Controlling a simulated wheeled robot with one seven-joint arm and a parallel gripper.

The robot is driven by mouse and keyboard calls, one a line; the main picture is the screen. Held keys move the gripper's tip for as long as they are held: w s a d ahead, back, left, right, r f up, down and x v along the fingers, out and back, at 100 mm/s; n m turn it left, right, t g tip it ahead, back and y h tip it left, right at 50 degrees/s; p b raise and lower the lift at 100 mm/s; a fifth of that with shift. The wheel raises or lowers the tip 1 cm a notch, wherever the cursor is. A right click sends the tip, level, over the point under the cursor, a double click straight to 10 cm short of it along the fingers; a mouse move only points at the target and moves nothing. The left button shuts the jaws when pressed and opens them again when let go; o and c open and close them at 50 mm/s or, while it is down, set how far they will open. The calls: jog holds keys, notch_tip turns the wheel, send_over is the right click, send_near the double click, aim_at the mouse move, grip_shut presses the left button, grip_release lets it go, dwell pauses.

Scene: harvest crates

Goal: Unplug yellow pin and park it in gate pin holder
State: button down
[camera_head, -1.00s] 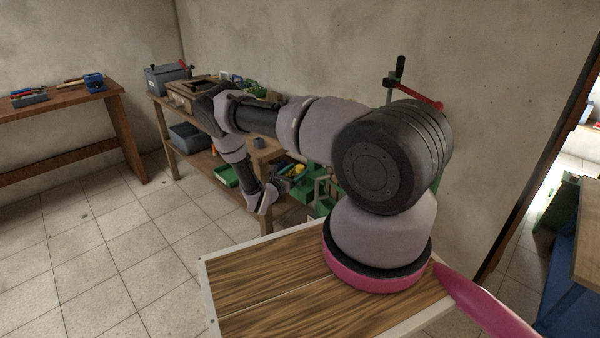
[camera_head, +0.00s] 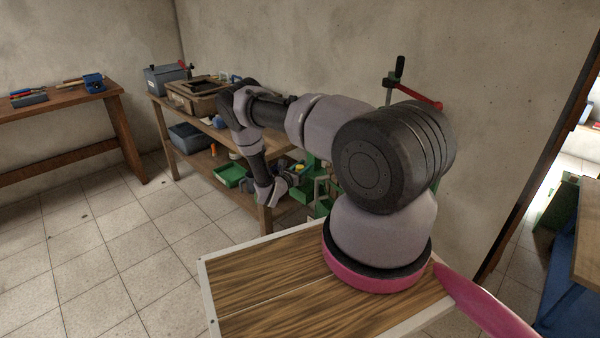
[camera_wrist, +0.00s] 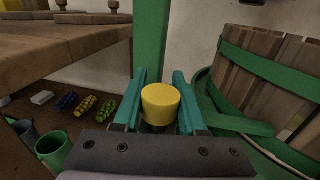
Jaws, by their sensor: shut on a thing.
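The yellow pin (camera_wrist: 161,101) shows in the wrist view as a short yellow cylinder with a flat round top. My gripper (camera_wrist: 160,88) has its two teal fingers on either side of it and is shut on it. The pin's lower end is hidden behind my gripper's dark body. A green upright post (camera_wrist: 150,40) stands directly beyond the pin; I cannot tell whether the pin touches it. I cannot pick out the gate pin holder.
A wooden slatted tub with green hoops (camera_wrist: 268,75) stands close on the right in the wrist view. The bench top (camera_wrist: 60,45) is close on the left, above a lower shelf with cups (camera_wrist: 55,148) and small coloured items. Open tiled floor (camera_head: 100,250) lies left.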

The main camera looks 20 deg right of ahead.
jog(key=shift+r, duration=0.1)
notch_tip(320, 180, up, 10)
dwell(0.4)
jog(key=shift+r, duration=2.65)
